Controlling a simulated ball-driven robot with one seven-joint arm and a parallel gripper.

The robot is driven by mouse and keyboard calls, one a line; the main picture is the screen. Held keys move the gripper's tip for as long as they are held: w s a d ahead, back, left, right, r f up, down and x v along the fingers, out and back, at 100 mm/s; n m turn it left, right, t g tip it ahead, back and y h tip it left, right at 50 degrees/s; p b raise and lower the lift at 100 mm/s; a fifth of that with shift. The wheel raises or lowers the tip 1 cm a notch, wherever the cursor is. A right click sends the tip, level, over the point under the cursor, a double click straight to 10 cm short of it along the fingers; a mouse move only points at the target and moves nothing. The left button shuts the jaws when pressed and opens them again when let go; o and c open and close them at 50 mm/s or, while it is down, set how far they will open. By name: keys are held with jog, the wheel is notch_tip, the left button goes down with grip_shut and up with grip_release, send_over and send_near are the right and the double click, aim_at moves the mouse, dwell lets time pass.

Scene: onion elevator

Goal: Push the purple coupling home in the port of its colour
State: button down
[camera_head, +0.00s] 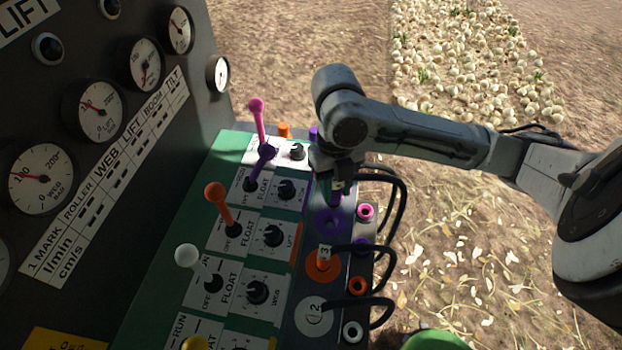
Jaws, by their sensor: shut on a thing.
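The coupling is held roughly upright just above and behind the large purple port ring (330,221) on the panel's right strip. The ring's dark centre shows below the coupling. The coupling's lower end is dark and small, and I cannot tell whether it touches the port.
Small pink (366,212), orange (357,286) and white (352,331) sockets line the right edge. Levers, including pink (257,115) and orange (218,196) ones, rise on the left.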

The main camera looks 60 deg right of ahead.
aim_at(333, 208)
jog(key=shift+w+f+b, duration=0.15)
jog(key=shift+f+b, duration=0.65)
jog(key=shift+b, duration=0.4)
notch_tip(333, 208, down, 3)
jog(key=b, duration=0.4)
jog(key=shift+r, duration=0.1)
jog(key=shift+f, duration=0.85)
jog(key=shift+r+p, duration=0.15)
jog(key=shift+p, duration=0.45)
jog(key=shift+p, duration=0.65)
jog(key=shift+f+p, duration=0.45)
jog(key=shift+f, duration=0.75)
dwell(0.7)
jog(key=shift+f+p, duration=0.15)
jog(key=shift+p, duration=0.85)
dwell(1.1)
